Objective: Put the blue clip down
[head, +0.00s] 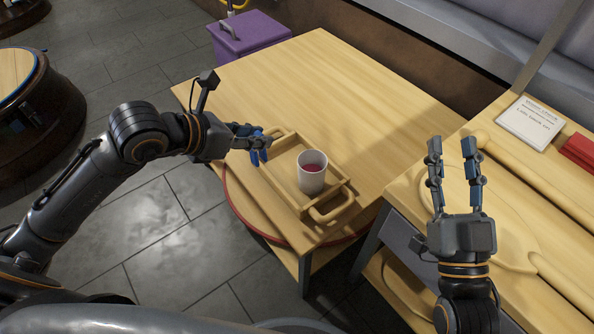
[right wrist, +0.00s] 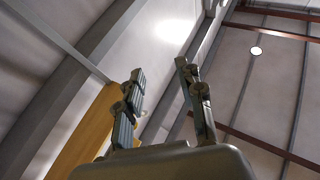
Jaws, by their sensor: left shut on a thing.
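The blue clip (head: 260,153) is in my left gripper (head: 256,142), which is shut on it. The gripper holds it at the left end of a wooden tray (head: 333,208), by the tray's handle. Fingers hide part of the clip, and I cannot tell whether it touches the tray. My right gripper (head: 453,150) is open and empty, fingers pointing up, over the right-hand counter. It also shows open in the right wrist view (right wrist: 165,100), against the ceiling.
A white cup (head: 312,179) with red liquid stands in the tray. The wooden table (head: 330,85) is clear behind the tray. A purple bin (head: 245,35) stands behind the table. On the right counter are a sign card (head: 530,122), a red object (head: 579,150) and long wooden utensils (head: 545,180).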

